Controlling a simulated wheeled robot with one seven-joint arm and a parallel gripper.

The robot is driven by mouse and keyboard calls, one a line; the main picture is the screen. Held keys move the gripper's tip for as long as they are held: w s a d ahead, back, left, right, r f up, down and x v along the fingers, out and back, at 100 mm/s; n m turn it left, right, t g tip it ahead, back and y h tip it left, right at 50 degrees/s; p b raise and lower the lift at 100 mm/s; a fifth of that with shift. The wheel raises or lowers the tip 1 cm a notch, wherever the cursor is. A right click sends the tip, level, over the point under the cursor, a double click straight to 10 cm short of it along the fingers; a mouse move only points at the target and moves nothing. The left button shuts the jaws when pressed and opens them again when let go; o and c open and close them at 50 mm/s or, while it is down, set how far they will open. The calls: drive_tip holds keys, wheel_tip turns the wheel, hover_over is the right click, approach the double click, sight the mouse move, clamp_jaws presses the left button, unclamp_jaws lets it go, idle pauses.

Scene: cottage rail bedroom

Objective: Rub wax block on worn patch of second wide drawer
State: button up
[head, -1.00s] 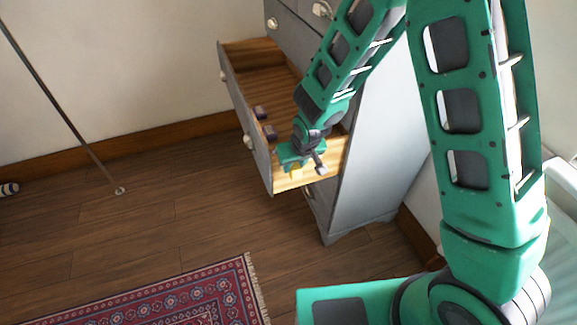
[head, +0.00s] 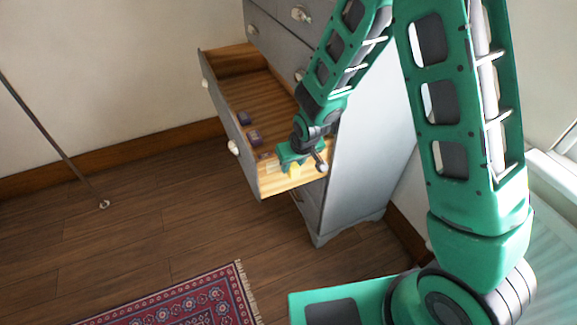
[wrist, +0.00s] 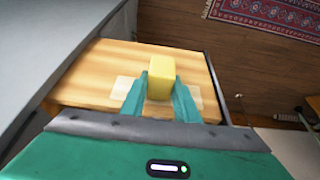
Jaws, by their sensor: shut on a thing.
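The wide drawer (head: 222,108) is pulled out of the grey dresser, and its bare wooden side wall (head: 275,186) faces me. In the wrist view that wooden side (wrist: 85,88) carries a paler rectangular worn patch (wrist: 124,88), partly covered by my fingers. My gripper (head: 292,166) is at this side wall, shut on a yellow wax block (head: 294,172). In the wrist view the wax block (wrist: 161,78) sits between the green fingertips, over the middle of the patch. Whether its hidden underside touches the wood I cannot tell.
Several small dark purple items, one of them a box (head: 253,137), lie inside the drawer. The grey dresser (head: 365,150) stands close behind my gripper. A patterned rug (head: 190,300) lies on the floor; the wooden floor left of the drawer is mostly clear.

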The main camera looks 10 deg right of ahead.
drive_tip(key=w+d, duration=0.2)
drive_tip(key=d, duration=0.5)
idle(0.9)
drive_tip(key=shift+s+a, duration=0.35)
drive_tip(key=shift+a, duration=0.85)
drive_tip(key=shift+s+a, duration=0.4)
drive_tip(key=shift+a, duration=0.8)
drive_tip(key=shift+s+a, duration=0.35)
drive_tip(key=shift+a, duration=0.85)
drive_tip(key=shift+a, duration=0.1)
drive_tip(key=shift+s+a, duration=0.25)
drive_tip(key=shift+a, duration=0.85)
drive_tip(key=shift+s+a, duration=0.3)
drive_tip(key=shift+a, duration=0.85)
drive_tip(key=shift+s+a, duration=0.25)
drive_tip(key=shift+a, duration=0.85)
drive_tip(key=shift+s, duration=0.15)
